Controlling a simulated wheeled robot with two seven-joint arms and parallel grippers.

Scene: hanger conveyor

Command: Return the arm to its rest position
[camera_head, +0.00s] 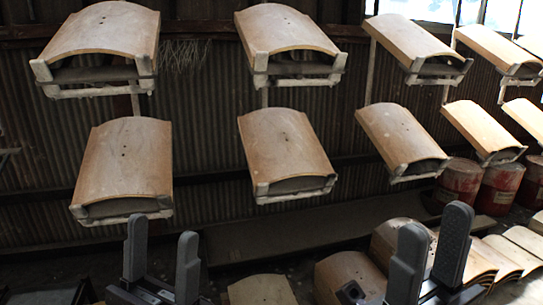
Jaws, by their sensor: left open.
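My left gripper (162,231) is at the lower left of the head view. Its two dark grey fingers point up and stand apart, with nothing between them. My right gripper (435,222) is at the lower right, also with its fingers pointing up and apart. It holds nothing that I can see. Curved wooden panels lie behind its fingers in the picture. Both grippers are below the hanging panels and look clear of them. The arms behind the grippers are mostly out of the frame.
Curved wooden panels hang in two rows on pale frames, such as an upper panel (103,30) and a lower panel (285,145). More panels lie low down, one at the bottom centre (261,290) and several stacked at right (508,252). Red drums (498,187) stand by the corrugated wall (205,130).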

